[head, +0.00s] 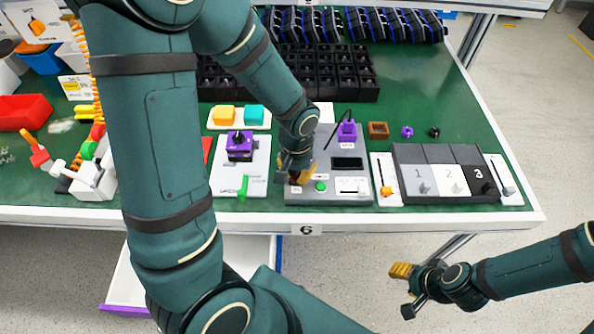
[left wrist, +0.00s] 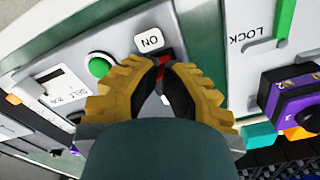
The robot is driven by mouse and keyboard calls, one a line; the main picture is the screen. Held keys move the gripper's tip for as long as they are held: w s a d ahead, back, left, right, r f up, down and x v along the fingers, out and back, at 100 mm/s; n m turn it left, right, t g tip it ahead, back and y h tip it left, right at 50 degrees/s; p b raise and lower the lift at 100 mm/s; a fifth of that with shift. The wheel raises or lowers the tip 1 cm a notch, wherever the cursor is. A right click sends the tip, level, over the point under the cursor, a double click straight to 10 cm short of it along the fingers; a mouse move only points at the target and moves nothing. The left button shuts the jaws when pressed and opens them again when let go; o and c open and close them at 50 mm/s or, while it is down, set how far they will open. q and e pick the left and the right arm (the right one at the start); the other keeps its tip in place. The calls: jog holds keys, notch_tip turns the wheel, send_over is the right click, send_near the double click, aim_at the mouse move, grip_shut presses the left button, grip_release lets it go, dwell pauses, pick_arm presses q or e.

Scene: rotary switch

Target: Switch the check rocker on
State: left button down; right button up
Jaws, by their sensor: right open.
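The check rocker (left wrist: 164,66) is a small red switch beside a white ON label (left wrist: 149,40) in the left wrist view. It sits on a grey control panel (head: 333,143) at the table's front edge. My left gripper (left wrist: 165,72) points down at the panel, its yellow-backed fingertips close together at the rocker and partly covering it. Whether they touch it, and which way it is tipped, I cannot tell. In the head view, my left gripper (head: 294,178) hides most of the rocker. My right gripper (head: 404,291) is open and empty, in front of the table.
A green button (head: 320,186) is close to the rocker on the panel. A purple-knobbed LOCK panel (head: 227,180) stands to the left. A slider (head: 386,180) and a numbered switch block (head: 450,155) stand to the right. Black bins (head: 330,75) stand behind.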

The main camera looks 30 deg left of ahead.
pick_arm(q)
jog(key=shift+f, duration=0.2)
jog(key=shift+r+p, duration=2.8)
jog(key=shift+r, duration=0.8)
jog(key=shift+f, duration=0.1)
